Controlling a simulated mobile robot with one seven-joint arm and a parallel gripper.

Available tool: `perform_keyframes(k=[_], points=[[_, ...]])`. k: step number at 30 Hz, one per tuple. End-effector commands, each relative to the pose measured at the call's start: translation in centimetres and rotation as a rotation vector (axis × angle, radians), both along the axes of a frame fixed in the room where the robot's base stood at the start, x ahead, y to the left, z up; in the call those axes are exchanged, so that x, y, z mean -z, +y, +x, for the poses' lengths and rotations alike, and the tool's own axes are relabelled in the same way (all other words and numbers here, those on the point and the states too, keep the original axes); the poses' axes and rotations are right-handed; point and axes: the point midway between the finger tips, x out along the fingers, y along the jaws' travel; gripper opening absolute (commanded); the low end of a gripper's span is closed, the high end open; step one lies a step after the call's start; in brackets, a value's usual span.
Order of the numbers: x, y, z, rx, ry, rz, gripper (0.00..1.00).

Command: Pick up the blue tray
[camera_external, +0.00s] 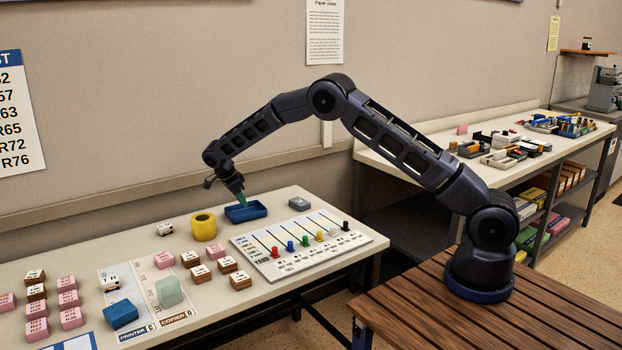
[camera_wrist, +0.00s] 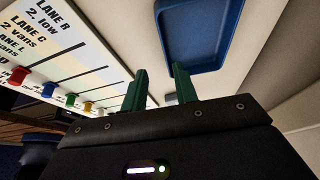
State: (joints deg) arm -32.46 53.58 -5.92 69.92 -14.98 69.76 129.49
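The blue tray (camera_external: 246,213) is a shallow open box lying on the white table near the wall, behind the lane board. It appears empty. In the wrist view the tray (camera_wrist: 203,38) fills the upper right, with its near edge just beyond the fingertips. My gripper (camera_external: 241,197) points down at the tray from above. In the wrist view its two green fingers (camera_wrist: 160,69) stand apart with nothing between them. The right fingertip overlaps the tray's near left corner in the picture, and the left one lies outside it. I cannot tell whether either touches the tray.
A yellow ring (camera_external: 204,227) stands left of the tray and a grey box (camera_external: 299,203) lies to its right. The lane board (camera_external: 270,262) with coloured pegs lies in front.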

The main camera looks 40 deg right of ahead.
Motion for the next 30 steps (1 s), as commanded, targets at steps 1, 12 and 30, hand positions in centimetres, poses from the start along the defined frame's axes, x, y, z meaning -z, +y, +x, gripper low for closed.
perform_keyframes(k=[1,12,30], points=[[0.8,-0.4,0.0,0.002,0.002,-0.001,0.29],[3.4,-1.6,0.2,0.000,0.001,-0.001,0.29],[7.1,-3.2,0.6,-0.001,-0.001,0.000,0.21]])
